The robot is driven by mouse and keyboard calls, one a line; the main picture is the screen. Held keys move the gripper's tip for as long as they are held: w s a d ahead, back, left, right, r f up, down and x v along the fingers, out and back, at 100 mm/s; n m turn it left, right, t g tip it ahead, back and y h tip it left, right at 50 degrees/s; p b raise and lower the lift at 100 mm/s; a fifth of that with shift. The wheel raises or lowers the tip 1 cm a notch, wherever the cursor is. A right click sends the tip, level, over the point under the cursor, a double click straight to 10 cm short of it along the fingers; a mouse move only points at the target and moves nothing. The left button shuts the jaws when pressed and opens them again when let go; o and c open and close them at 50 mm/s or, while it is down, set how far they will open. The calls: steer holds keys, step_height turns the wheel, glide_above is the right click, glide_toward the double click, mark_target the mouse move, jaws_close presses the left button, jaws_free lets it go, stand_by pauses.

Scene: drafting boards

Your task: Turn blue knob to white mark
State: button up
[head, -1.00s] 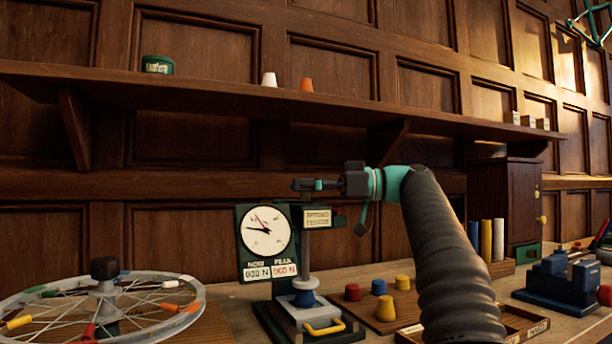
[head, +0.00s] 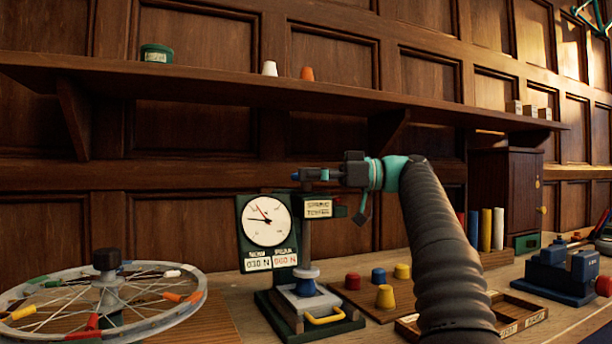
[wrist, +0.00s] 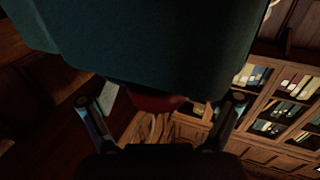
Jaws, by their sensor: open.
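A dark green spring tester stands on the bench, with a round white dial (head: 265,221), a post and a blue part (head: 305,286) low on it. A small blue knob-like piece (head: 378,275) sits on a wooden board beside it; I cannot tell which is the task's knob. I make out no white mark. My gripper (head: 301,174) is at the top of the tester, above the dial and post. In the wrist view its open fingers (wrist: 163,108) flank a dark red rounded thing (wrist: 150,102) under a large dark teal body; contact is unclear.
A spoked wheel (head: 30,336) lies at the left. Red (head: 352,281) and yellow (head: 385,297) pieces stand on the board right of the tester. A compartment tray (head: 521,322) and a blue vise-like tool (head: 556,277) are at the right. A shelf (head: 230,92) runs above my gripper.

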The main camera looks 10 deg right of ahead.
steer(key=shift+d, duration=0.1)
steer(key=v, duration=0.5)
steer(key=shift+d, duration=0.4)
steer(key=shift+v, duration=0.8)
steer(key=shift+s, duration=0.1)
